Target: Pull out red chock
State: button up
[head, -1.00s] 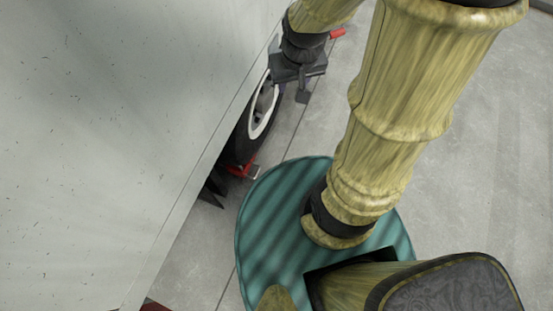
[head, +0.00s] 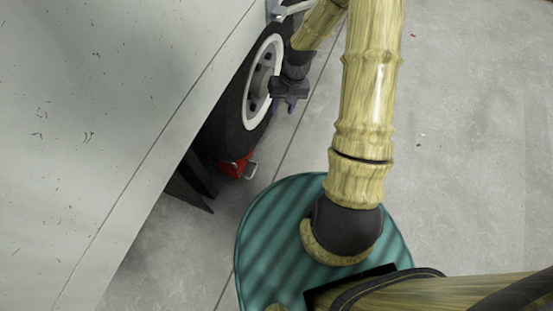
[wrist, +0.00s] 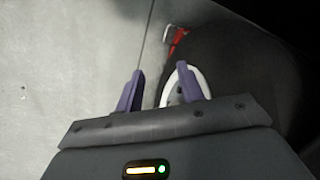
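A red chock (head: 235,165) with a pale metal handle (head: 251,170) sits on the floor against the near side of the truck's black tyre (head: 237,122). In the wrist view the red chock (wrist: 179,38) shows beyond my fingers, partly hidden by the dark tyre, with its handle (wrist: 168,33) facing the open floor. My gripper (head: 283,106) hangs beside the wheel, apart from the chock. In the wrist view my gripper (wrist: 160,76) has its two purple fingers spread, with nothing held between them.
The pale truck side (head: 90,110) overhangs on the left. A dark flap (head: 188,187) hangs near the chock under the truck. The white-rimmed wheel (head: 263,82) is close to my gripper. The concrete floor (head: 465,140) on the right is clear.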

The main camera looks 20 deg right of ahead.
aim_at(254, 170)
jog(key=w+f+m+y+b, duration=0.2)
jog(key=f+b, duration=0.8)
jog(key=f, duration=1)
jog(key=w+a+f+m+y+b, duration=0.1)
jog(key=w+f+m+y+b, duration=0.1)
jog(key=f+b, duration=0.9)
notch_tip(254, 170, down, 9)
jog(key=shift+w+f+m+t+y, duration=0.25)
jog(key=shift+m+t+y, duration=0.15)
jog(key=shift+y, duration=0.3)
jog(key=b+x, duration=0.8)
jog(key=x, duration=0.9)
jog(key=shift+s+a+f+b, duration=0.1)
jog(key=shift+f+b, duration=0.05)
jog(key=shift+b, duration=0.25)
grip_shut()
